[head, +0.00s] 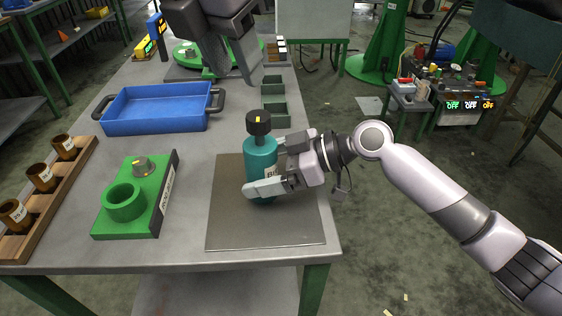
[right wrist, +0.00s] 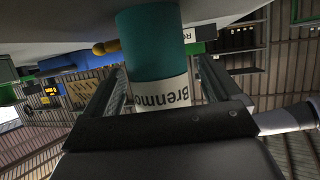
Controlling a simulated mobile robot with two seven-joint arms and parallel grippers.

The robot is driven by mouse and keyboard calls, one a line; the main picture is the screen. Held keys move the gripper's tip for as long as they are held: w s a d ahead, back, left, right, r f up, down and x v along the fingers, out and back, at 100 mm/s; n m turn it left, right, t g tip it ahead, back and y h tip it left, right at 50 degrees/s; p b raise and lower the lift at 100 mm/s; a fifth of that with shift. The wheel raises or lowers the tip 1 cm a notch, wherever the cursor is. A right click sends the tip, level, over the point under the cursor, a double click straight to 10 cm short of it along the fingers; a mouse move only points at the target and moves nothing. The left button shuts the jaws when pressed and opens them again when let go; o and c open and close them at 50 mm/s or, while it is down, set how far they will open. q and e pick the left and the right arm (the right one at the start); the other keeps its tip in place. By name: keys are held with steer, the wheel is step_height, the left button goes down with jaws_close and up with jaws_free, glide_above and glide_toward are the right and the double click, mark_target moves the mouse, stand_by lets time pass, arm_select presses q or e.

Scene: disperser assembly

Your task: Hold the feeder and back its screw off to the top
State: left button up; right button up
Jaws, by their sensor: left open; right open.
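The feeder is a teal bottle (head: 260,151) with a white label, standing upright on a dark mat (head: 235,232). Its screw is a black knob (head: 259,127) on top with a yellow mark. My right gripper (head: 265,168) reaches in from the right, low on the bottle, with one finger on each side. It is open; in the right wrist view the teal body (right wrist: 160,45) and its label (right wrist: 172,95) show between the fingers, with gaps beside them. My left gripper (head: 232,78) is open and empty, pointing down at the far part of the table, well away from the feeder.
A blue tray (head: 155,127) with dark handles lies at left. A green fixture (head: 146,215) with a ring and knob stands left of the mat. A wooden rack (head: 48,205) holds brown cups. Small green bins (head: 275,112) stand just behind the feeder.

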steer(key=shift+a+f, duration=0.15)
steer(key=shift+a, duration=0.15)
jaws_close()
steer(key=c, duration=1)
jaws_free()
steer(key=shift+c, duration=0.2)
steer(key=c, duration=0.4)
